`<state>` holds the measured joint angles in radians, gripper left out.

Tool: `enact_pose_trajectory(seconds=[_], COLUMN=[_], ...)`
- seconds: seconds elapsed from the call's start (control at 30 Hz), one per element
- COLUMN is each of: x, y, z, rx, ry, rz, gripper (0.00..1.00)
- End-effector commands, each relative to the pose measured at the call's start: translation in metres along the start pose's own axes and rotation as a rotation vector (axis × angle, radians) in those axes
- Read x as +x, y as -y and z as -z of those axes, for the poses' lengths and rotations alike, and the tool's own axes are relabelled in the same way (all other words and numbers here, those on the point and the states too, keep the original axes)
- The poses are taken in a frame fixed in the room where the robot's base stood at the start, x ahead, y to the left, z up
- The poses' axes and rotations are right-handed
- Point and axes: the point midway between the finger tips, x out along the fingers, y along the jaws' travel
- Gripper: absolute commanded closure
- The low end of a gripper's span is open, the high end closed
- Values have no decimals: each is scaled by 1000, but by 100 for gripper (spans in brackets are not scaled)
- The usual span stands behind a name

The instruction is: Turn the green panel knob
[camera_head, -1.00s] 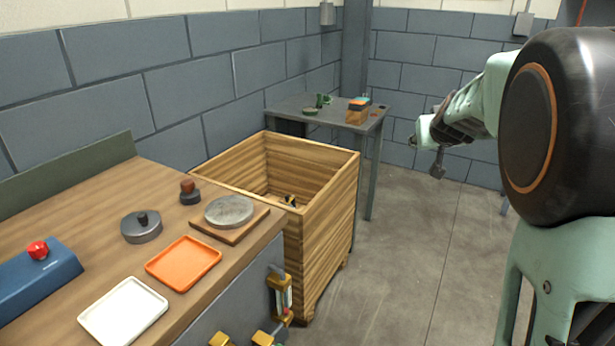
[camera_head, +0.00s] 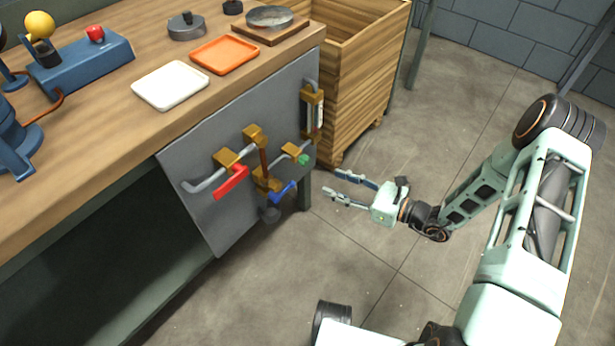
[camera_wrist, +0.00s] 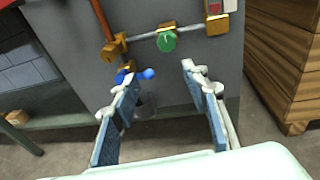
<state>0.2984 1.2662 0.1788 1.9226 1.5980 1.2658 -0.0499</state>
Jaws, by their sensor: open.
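The green knob (camera_wrist: 167,41) sits on a brass valve on a grey pipe in the wrist view, above and beyond my fingertips. In the head view the green knob (camera_head: 304,160) is a small spot at the right part of the grey panel (camera_head: 200,215). My gripper (camera_head: 335,183) is open and empty, to the right of the panel and a little lower than the knob. In the wrist view its two fingers (camera_wrist: 160,78) point toward the panel, with clear space between them. Nothing touches the knob.
A red lever (camera_head: 231,182) and a blue lever (camera_head: 283,191) are on the panel's pipework left of the knob. A brass-ended gauge (camera_head: 313,112) is above it. A wooden crate (camera_head: 365,85) stands behind, right of the panel. The floor around my arm is clear.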

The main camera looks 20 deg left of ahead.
Motion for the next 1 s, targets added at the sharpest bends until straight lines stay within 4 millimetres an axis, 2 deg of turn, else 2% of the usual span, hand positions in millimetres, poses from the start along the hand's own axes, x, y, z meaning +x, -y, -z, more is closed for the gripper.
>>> enact_pose_trajectory(seconds=[0.1, 0.23, 0.33, 0.73, 1.0], x=[1, 2, 11, 82, 105], y=[6, 11, 13, 21, 26], z=[-1, -4, -6, -14, -18], rx=[122, 169, 173, 167, 168], ry=[102, 146, 151, 147, 145], rz=[86, 124, 126, 121, 124], gripper=[58, 58, 58, 58, 58])
